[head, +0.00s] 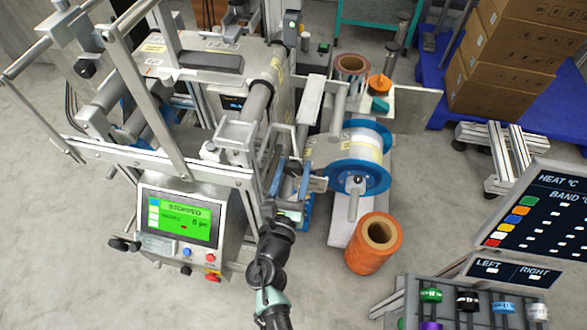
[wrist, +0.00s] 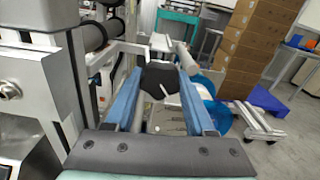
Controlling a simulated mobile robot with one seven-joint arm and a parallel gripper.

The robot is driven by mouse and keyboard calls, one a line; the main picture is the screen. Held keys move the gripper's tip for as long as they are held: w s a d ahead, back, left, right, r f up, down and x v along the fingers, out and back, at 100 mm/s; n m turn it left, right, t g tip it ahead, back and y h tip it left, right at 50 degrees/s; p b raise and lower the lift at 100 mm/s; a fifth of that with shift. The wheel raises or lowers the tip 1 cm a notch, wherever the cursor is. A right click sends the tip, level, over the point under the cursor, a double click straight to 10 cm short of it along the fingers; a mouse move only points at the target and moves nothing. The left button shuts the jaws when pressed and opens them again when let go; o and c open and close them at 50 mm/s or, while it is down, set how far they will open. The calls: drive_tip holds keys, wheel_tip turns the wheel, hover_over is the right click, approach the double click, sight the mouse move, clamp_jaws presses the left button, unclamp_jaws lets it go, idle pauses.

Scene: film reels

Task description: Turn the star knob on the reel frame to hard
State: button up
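My gripper (wrist: 162,82) has two blue fingers, set wide apart. A black lobed piece (wrist: 164,76), which looks like the star knob, shows between the fingertips in the wrist view and nearly fills the gap. I cannot tell whether either finger touches it. The knob is mostly hidden there by my fingers and the metal parts. No soft or hard marking is readable.
A control panel with a green screen (head: 180,222) reading STOPPED stands left of my arm. An orange roll (head: 371,245) stands on the floor to the right. A chart board (head: 540,220) and a rack of coloured rolls (head: 470,305) are at lower right. Metal bars surround my gripper.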

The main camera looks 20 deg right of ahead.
clamp_jaws()
drive_tip(key=shift+f+m+b, duration=0.2)
drive_tip(key=shift+m+b, duration=0.4)
drive_tip(key=shift+b, duration=0.05)
drive_tip(key=shift+r+m+b, duration=0.15)
drive_tip(key=shift+m+b, duration=0.3)
drive_tip(key=shift+m, duration=0.55)
drive_tip(key=o, duration=0.7)
unclamp_jaws()
drive_tip(key=p+v, duration=0.1)
drive_tip(key=v, duration=1.2)
drive_tip(key=shift+a, duration=0.1)
